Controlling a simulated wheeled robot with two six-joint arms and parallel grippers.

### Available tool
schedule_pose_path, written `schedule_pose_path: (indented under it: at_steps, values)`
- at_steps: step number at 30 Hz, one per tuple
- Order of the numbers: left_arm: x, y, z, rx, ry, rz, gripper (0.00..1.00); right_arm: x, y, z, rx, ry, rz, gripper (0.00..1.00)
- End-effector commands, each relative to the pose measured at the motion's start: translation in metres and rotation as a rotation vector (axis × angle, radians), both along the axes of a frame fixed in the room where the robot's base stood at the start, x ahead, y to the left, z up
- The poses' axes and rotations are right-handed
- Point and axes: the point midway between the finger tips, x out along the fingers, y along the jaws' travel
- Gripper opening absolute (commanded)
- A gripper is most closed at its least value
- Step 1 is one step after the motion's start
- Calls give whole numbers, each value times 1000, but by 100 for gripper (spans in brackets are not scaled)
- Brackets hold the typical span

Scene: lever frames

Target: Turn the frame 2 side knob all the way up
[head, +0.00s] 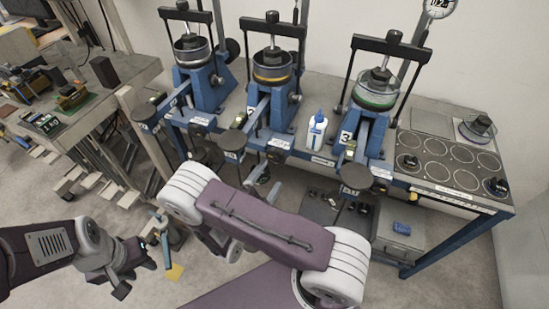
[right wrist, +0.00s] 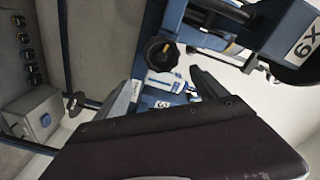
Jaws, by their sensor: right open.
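Frame 2 (head: 257,104) is the middle of three blue lever frames on the bench, with a yellow-ringed cell (head: 272,73). A small dark side knob (head: 295,98) shows on its right side. In the right wrist view a black ribbed knob (right wrist: 160,54) on a blue frame lies just beyond my right gripper (right wrist: 165,95). I cannot tell for sure which frame it belongs to. The right gripper is open, its fingers apart and clear of the knob; my arm hides it in the head view. My left gripper (head: 135,277) is open and empty, low at the left.
A white-and-blue bottle (head: 316,130) stands between frame 2 and frame 3 (head: 370,125). Frame 1 (head: 197,80) stands to the left. A plate with round spots (head: 438,168) lies at the right. A wooden bench (head: 95,100) is at far left; dark round pads stick out in front.

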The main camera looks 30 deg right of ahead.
Motion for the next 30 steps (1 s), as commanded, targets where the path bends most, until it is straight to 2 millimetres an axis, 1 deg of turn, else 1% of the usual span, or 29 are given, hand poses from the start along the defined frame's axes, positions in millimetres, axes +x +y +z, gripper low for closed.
schedule_pose_path:
  at_steps: [1, 3, 8, 14, 28, 29, 30]
  values:
    - [0, 0, -1, 0, 0, 0, 36, 5, 7, -4, -43, 33, 46, 82]
    - [0, 0, 0, 0, 0, 0, 36, 8, 13, -5, -73, 59, 79, 82]
    - [0, 0, -1, 0, 0, 0, 36, 11, 10, -5, -77, 61, 80, 82]
    - [0, 0, -6, 0, 0, 0, 36, 26, -10, -6, -73, 59, 74, 82]
    - [0, 0, -21, 0, 0, 0, 36, 72, -64, -6, -71, 56, 72, 82]
    - [0, 0, -19, 0, 0, 0, 36, 73, -63, -5, -72, 57, 76, 76]
    - [0, 0, -19, 0, 0, 0, 36, 72, -62, -5, -72, 58, 78, 65]
